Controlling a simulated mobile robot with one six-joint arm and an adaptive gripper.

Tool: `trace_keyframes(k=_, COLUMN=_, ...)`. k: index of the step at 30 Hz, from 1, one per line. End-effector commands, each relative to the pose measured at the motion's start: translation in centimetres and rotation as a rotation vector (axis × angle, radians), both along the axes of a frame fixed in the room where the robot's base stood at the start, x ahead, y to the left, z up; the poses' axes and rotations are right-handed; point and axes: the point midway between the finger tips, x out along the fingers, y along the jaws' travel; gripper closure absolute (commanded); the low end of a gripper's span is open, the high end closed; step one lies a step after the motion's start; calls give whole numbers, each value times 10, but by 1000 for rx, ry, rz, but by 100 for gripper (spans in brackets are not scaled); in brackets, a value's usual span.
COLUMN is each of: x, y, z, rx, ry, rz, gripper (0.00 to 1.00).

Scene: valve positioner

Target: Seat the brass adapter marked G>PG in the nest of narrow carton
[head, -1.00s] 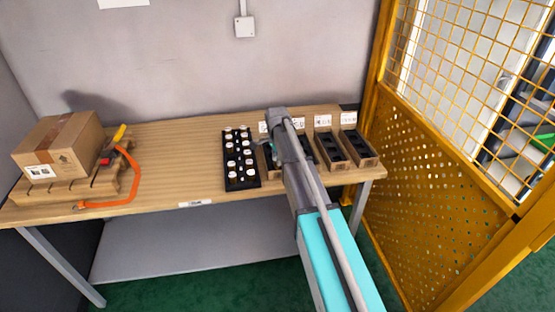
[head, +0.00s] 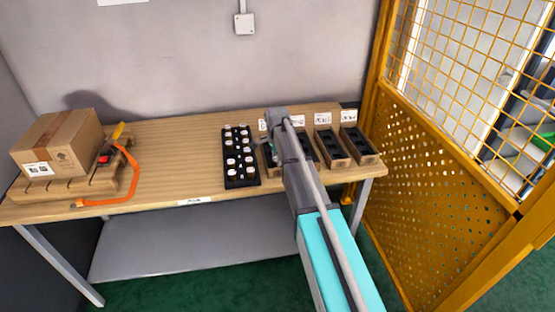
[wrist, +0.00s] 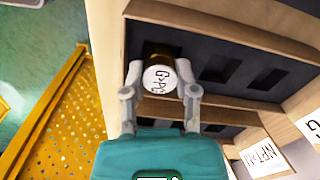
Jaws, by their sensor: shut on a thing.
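The brass adapter (wrist: 160,77) has a white cap marked G>PG and shows in the wrist view. My gripper (wrist: 160,88) is shut on it, one finger at each side. The adapter is at the end of the black insert of a wooden carton (wrist: 213,22), in line with the carton's empty nests (wrist: 217,70). I cannot tell whether its lower end is inside a nest. In the head view my arm covers most of that carton, and the adapter cannot be made out.
A black tray (head: 241,183) of white-capped parts stands left of the cartons. Two more cartons (head: 331,149) (head: 358,146) stand to the right. A NPT label (wrist: 264,153) marks the neighbouring carton. A cardboard box (head: 55,143) is at far left; a yellow fence (head: 425,190) borders the right.

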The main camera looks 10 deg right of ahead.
Motion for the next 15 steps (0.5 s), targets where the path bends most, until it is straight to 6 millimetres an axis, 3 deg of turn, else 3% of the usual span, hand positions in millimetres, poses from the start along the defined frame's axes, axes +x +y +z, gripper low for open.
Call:
trace_keyframes(k=1, x=0, y=0, z=0, rx=0, ry=0, rz=0, gripper=100)
trace_keyframes(k=2, x=0, y=0, z=0, rx=0, ry=0, rz=0, gripper=56)
trace_keyframes(k=7, x=0, y=0, z=0, rx=0, ry=0, rz=0, gripper=25)
trace_keyframes(k=15, x=0, y=0, z=0, rx=0, ry=0, rz=0, gripper=22)
